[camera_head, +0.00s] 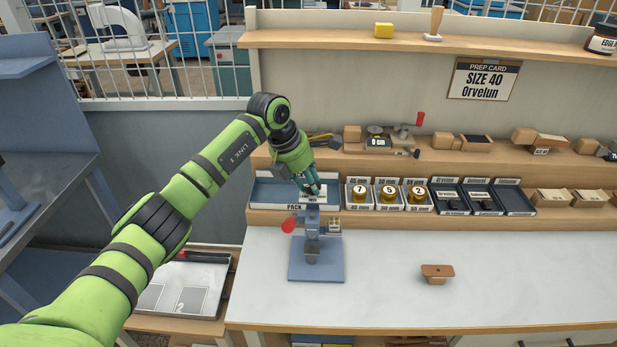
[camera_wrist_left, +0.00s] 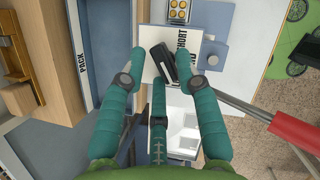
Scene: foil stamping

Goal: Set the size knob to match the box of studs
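My left gripper (camera_head: 312,190) is over the top of the blue press (camera_head: 313,240) in the head view. The knob sits on a white plate (camera_wrist_left: 150,35) with the word "SHORT" and lies tilted between the tips. A gap shows at the left finger; contact at the right one is unclear. A small box of gold studs (camera_wrist_left: 180,10) is beside the press, also in the head view (camera_head: 334,225). My right gripper is not in view.
A prep card (camera_head: 484,79) reads "SIZE 40 Orvelun". The press's red-ended lever (camera_head: 288,225) sticks out left and shows close to the right finger in the wrist view. A brown piece (camera_head: 437,273) lies on the white table, with clear surface around it.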

